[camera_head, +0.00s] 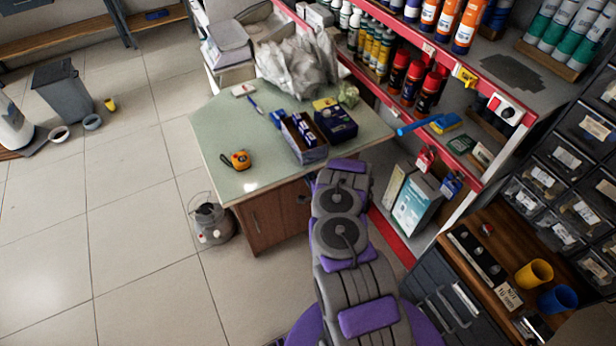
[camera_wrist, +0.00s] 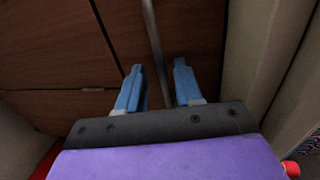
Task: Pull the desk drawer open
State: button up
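The desk (camera_head: 215,155) has a pale green top and a brown wooden front (camera_head: 268,218), partly covered by my arm in the head view. In the wrist view, a brown wooden panel (camera_wrist: 200,35) fills the top, with a dark seam to its left. A thin metal bar handle (camera_wrist: 152,35) runs across this panel. My gripper (camera_wrist: 158,70) has two blue fingers, open, one on each side of the bar. The bar passes between them, with gaps visible on both sides. My arm hides the gripper in the head view. I see no open drawer gap.
A tape measure (camera_head: 238,160), an open box (camera_head: 305,150) and a crumpled bag (camera_head: 295,62) are on the desktop. A red-edged shelf (camera_head: 420,45) with bottles stands close on the right. A wire-handled pot (camera_head: 211,222) stands by the desk. The tiled floor at left is mostly clear.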

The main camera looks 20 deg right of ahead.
jog(key=shift+a+r, duration=0.1)
jog(key=shift+a, duration=0.4)
jog(key=shift+c, duration=0.8)
jog(key=shift+a, duration=0.25)
jog(key=c, duration=0.3)
jog(key=shift+d, duration=0.2)
grip_shut()
jog(key=shift+d, duration=0.25)
